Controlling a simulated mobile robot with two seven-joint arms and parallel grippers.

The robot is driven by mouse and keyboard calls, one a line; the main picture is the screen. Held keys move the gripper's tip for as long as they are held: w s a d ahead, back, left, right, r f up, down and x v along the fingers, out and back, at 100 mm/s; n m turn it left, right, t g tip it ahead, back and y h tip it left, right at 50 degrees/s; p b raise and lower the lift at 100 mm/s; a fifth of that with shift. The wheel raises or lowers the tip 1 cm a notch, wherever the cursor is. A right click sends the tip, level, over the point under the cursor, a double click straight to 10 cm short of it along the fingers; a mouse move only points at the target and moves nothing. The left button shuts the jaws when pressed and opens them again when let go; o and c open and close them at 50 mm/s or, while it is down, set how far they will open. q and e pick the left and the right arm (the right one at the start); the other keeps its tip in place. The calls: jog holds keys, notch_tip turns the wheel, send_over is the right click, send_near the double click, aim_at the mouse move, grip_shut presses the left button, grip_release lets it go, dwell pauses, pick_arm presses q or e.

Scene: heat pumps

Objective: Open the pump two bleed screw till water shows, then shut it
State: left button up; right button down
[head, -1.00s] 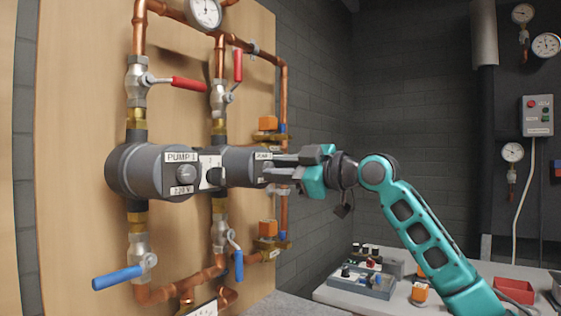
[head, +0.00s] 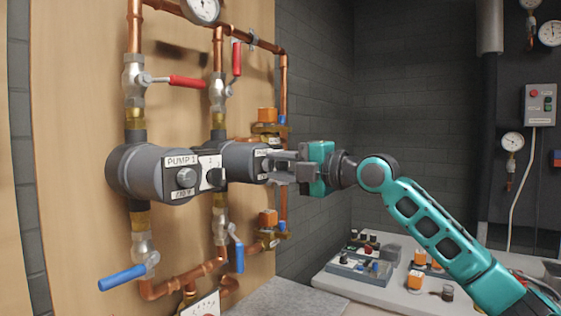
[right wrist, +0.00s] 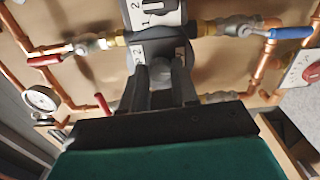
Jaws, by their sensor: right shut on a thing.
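Pump two (head: 240,160) is the grey cylinder on the second copper pipe, partly behind pump 1 (head: 140,172). My right gripper (head: 272,166) is at the front face of pump two, its fingers pointing left. In the right wrist view the two dark fingers (right wrist: 161,82) close on a small grey part at the middle of the pump face, beside a "2" label (right wrist: 138,60). This part is the bleed screw, mostly hidden between the fingers. No water shows at the face in either view. My left gripper is not in view.
Red-handled valves (head: 187,82) sit above the pumps and blue-handled valves (head: 122,279) below. A grey bench (head: 390,298) with small parts stands at lower right. A gauge (head: 202,10) hangs above.

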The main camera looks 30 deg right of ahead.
jog(key=n+p, duration=0.1)
jog(key=n, duration=0.3)
jog(key=shift+n, duration=0.4)
dwell(0.4)
jog(key=c, duration=0.8)
grip_release()
jog(key=shift+c, duration=0.2)
